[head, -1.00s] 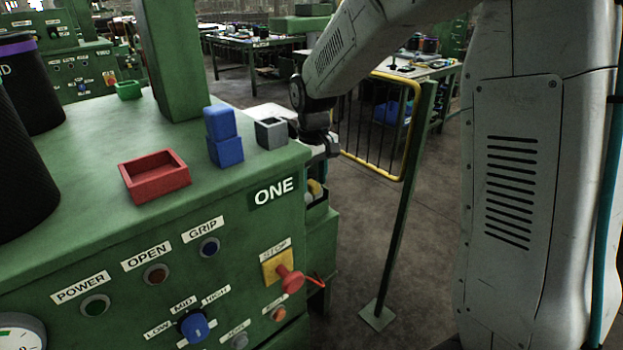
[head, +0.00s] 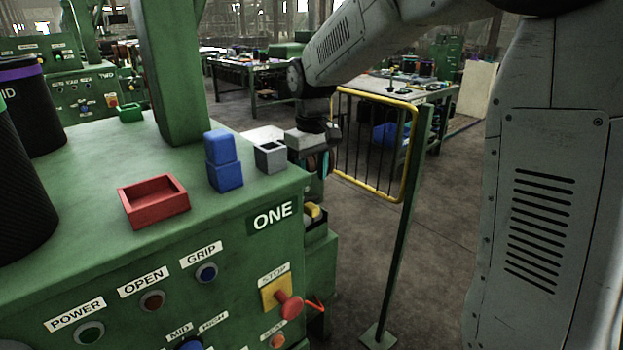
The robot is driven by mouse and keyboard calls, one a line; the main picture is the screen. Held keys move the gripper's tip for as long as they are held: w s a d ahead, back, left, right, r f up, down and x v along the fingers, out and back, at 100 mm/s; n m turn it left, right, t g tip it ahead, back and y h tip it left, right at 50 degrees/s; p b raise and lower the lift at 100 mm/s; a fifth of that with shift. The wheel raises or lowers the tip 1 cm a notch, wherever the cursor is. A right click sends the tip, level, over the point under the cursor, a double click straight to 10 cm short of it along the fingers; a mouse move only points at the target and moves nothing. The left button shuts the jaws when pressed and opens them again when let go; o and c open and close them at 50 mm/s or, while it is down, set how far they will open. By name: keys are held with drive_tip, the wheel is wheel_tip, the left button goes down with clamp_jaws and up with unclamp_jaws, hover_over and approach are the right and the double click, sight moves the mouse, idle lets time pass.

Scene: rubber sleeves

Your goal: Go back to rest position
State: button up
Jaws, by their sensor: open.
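My gripper (head: 318,168) hangs from my arm past the right edge of the green machine marked ONE (head: 225,195). It is open, pointing down, and its fingers are small and partly hidden behind the machine's edge and the grey box. I see nothing held in it. It is above a small bin (head: 318,228) with a yellow thing in it at the machine's side.
On the machine top are a red tray (head: 155,212), stacked blue blocks (head: 224,175) and a grey open box (head: 270,157). Black cylinders (head: 20,190) stand at left. A yellow-framed barrier (head: 410,150) stands right of my gripper.

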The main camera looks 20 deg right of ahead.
idle(0.3)
drive_tip(key=s+r+m, duration=0.2)
drive_tip(key=s+r, duration=0.3)
drive_tip(key=s, duration=0.9)
drive_tip(key=s+d+f+m+t, duration=0.1)
drive_tip(key=s+f, duration=0.1)
drive_tip(key=s, duration=1.5)
drive_tip(key=shift+f+m, duration=0.25)
drive_tip(key=shift+m, duration=0.05)
